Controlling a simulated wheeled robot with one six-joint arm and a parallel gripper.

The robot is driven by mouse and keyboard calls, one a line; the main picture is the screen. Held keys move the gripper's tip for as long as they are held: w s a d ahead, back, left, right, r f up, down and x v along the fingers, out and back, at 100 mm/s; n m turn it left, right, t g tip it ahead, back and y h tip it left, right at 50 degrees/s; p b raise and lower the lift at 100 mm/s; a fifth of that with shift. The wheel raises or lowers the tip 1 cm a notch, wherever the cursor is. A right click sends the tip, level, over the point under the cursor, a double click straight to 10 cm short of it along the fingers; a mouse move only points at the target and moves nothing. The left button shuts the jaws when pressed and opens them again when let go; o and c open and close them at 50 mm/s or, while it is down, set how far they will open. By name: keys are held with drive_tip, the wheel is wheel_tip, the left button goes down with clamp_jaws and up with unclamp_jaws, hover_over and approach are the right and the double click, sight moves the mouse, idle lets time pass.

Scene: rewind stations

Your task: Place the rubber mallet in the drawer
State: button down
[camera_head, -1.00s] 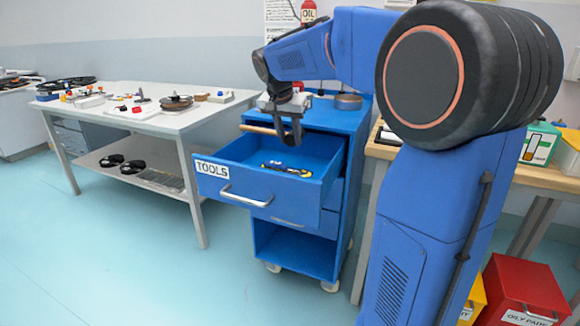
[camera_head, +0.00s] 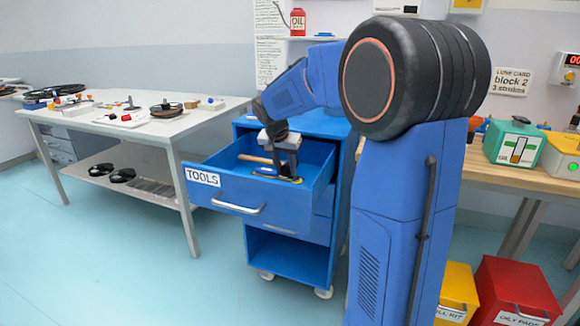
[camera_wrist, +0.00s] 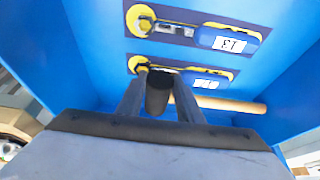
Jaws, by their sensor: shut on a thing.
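My gripper (camera_head: 287,172) is shut on the rubber mallet and is lowered inside the open drawer. In the wrist view the mallet's black head (camera_wrist: 158,90) is between the fingers of my gripper (camera_wrist: 160,98). Its pale wooden handle (camera_wrist: 235,105) points right there, and in the head view the handle (camera_head: 254,159) points left. The blue drawer (camera_head: 229,192), labelled TOOLS, is pulled out of the blue cabinet. I cannot tell whether the mallet touches the drawer floor.
Two yellow-and-blue tools with white labels, one farther (camera_wrist: 230,40) and one nearer (camera_wrist: 205,84), lie in the drawer. A grey table (camera_head: 150,138) with parts stands at left. A wooden bench (camera_head: 490,165) is at right, with yellow and red bins (camera_head: 515,290) below.

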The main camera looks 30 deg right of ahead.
drive_tip(key=w+d, duration=0.1)
drive_tip(key=w+d+f, duration=0.1)
drive_tip(key=d, duration=0.1)
drive_tip(key=shift+w+d, duration=0.1)
drive_tip(key=shift+w, duration=0.1)
drive_tip(key=shift+f, duration=0.1)
drive_tip(key=c, duration=1.2)
unclamp_jaws()
drive_tip(key=shift+f, duration=0.1)
drive_tip(key=v, duration=1.2)
